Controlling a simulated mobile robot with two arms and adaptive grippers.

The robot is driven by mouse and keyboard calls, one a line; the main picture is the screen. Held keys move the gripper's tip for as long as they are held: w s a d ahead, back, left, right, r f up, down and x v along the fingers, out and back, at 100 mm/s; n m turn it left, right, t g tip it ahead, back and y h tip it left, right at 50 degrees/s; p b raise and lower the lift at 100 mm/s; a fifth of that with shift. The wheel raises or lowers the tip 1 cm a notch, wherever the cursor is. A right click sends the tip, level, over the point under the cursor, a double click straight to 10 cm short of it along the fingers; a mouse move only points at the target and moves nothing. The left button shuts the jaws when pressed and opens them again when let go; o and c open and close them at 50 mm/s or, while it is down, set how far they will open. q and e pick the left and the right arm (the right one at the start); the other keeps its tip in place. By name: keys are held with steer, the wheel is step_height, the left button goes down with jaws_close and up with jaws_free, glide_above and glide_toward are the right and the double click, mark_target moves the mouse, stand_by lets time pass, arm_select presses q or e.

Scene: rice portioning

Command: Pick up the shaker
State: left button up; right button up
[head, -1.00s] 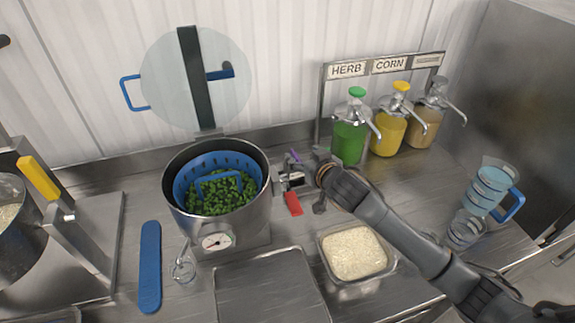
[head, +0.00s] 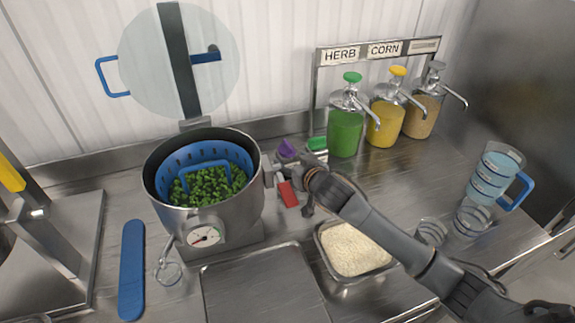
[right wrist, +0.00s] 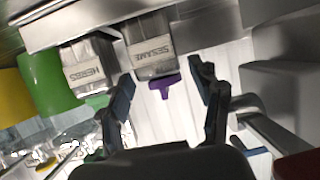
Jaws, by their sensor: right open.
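Two small clear shakers stand side by side in the right wrist view. One is labelled SESAME (right wrist: 152,48) with a purple top piece (right wrist: 165,86); the other is labelled HERBS (right wrist: 88,68) with a green top. In the head view, the purple top (head: 287,149) and green top (head: 317,143) show behind my right gripper (head: 284,170); their bodies are mostly hidden. My right gripper is open and empty. In the right wrist view its fingers (right wrist: 160,78) point at the SESAME shaker, with its purple top between them. I cannot tell whether they touch it. My left gripper is out of view.
A steel pot (head: 225,215) with greens in a blue basket stands just left of my gripper, with a red piece (head: 287,193) beside it. Sauce pumps (head: 345,133) stand behind right. A rice tray (head: 350,250) is in front; a measuring jug (head: 492,175) is far right.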

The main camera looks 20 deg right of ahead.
steer(key=x, duration=0.2)
steer(key=p+x, duration=0.1)
steer(key=x, duration=0.1)
steer(key=shift+w+d+f, duration=0.15)
steer(key=shift+d+f, duration=0.05)
steer(key=shift+f, duration=0.15)
steer(key=shift+w+f, duration=0.2)
steer(key=shift+w, duration=0.15)
steer(key=c, duration=1.1)
steer(key=shift+r, duration=0.15)
